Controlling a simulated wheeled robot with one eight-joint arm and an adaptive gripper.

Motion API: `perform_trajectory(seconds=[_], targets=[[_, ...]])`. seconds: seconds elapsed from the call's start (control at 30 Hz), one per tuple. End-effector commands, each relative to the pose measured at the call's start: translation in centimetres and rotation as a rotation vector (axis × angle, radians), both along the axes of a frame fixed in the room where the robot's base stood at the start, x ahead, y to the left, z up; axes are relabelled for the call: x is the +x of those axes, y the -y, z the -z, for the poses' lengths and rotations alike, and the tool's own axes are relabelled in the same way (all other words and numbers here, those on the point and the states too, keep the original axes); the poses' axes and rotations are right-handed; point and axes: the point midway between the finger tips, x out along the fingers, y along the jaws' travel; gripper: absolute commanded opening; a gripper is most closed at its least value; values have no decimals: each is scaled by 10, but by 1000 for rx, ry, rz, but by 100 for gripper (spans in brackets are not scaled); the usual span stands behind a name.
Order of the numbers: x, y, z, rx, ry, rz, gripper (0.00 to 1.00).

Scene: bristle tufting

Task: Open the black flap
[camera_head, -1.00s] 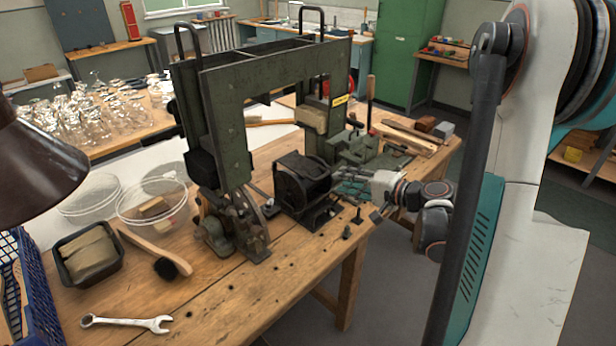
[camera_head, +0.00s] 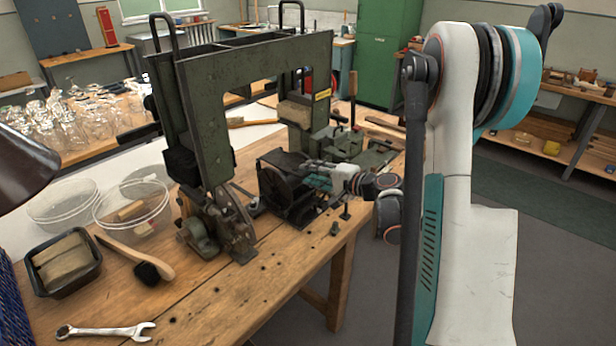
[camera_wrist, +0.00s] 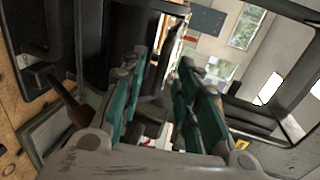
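A black, open-framed unit with a round drum (camera_head: 275,190) stands on the bench under the green press frame. Its dark upper plate (camera_head: 280,158) is the likeliest black flap, but I cannot tell for sure. My gripper (camera_head: 310,173) reaches in from the right at this unit's upper right side. In the wrist view my gripper (camera_wrist: 163,66) shows two teal-padded fingers apart, with nothing visible between them. A dark curved panel (camera_wrist: 108,40) lies just beyond the left finger. Whether a finger touches it cannot be told.
The green press frame (camera_head: 255,65) rises behind and to the left of my gripper. A wooden-handled brush (camera_head: 135,258), a black tray (camera_head: 92,275), clear tubs (camera_head: 103,213) and a wrench (camera_head: 105,331) lie at the left. The bench front (camera_head: 225,312) is mostly clear.

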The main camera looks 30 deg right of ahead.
Motion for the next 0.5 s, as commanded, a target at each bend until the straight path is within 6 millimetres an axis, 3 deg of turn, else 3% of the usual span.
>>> perform_trajectory(seconds=[0.2,0.5], targets=[[17,-6,5,0,0,0,30],[20,-7,4,-1,-1,1,30]])
